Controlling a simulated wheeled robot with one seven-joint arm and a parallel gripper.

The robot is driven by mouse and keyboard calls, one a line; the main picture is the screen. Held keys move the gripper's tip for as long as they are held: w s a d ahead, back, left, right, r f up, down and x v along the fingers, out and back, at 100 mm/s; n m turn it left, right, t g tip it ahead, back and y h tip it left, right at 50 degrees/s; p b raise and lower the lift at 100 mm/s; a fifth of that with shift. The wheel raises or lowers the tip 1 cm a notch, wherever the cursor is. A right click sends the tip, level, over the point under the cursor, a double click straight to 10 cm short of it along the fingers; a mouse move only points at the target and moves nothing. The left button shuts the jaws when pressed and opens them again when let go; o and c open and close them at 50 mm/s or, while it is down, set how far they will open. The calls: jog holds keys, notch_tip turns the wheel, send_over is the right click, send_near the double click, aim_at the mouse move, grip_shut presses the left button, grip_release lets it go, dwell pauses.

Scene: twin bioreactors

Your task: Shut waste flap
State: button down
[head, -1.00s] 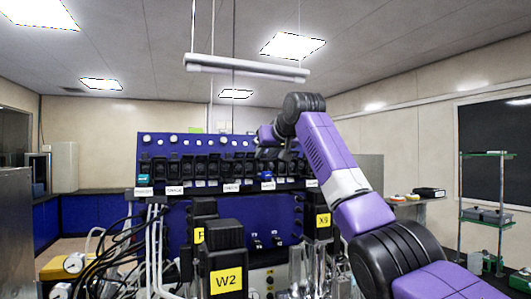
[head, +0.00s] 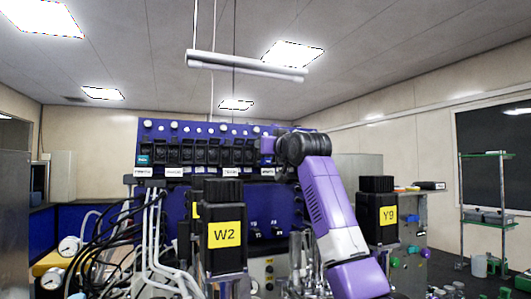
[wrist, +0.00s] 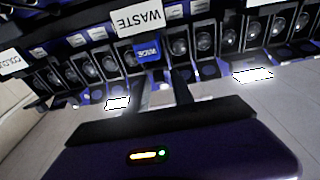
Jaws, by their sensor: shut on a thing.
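The wrist view is upside down. It shows the white WASTE label (wrist: 139,18) on the bioreactor panel, with a small blue tag (wrist: 147,47) beside it. The exact contact and the flap's angle are hard to tell. In the head view my arm hides the gripper and the waste flap.
The blue panel (head: 175,210) has a row of dark flaps (head: 195,152) with white labels. Black blocks marked W2 (head: 222,225) and Y9 (head: 377,210) stand in front. Cables and tubes (head: 130,240) hang at left. A shelf rack (head: 487,205) stands at far right.

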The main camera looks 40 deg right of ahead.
jog(key=shift+f+t+b, duration=0.25)
jog(key=shift+t+b, duration=0.1)
jog(key=shift+t, duration=0.25)
jog(key=c, duration=1.4)
grip_release()
jog(key=shift+s, duration=0.15)
jog(key=b+v, duration=0.3)
jog(key=v, duration=0.4)
jog(key=shift+s+a+f, duration=0.15)
jog(key=shift+s+f, duration=0.05)
jog(key=shift+s, duration=0.05)
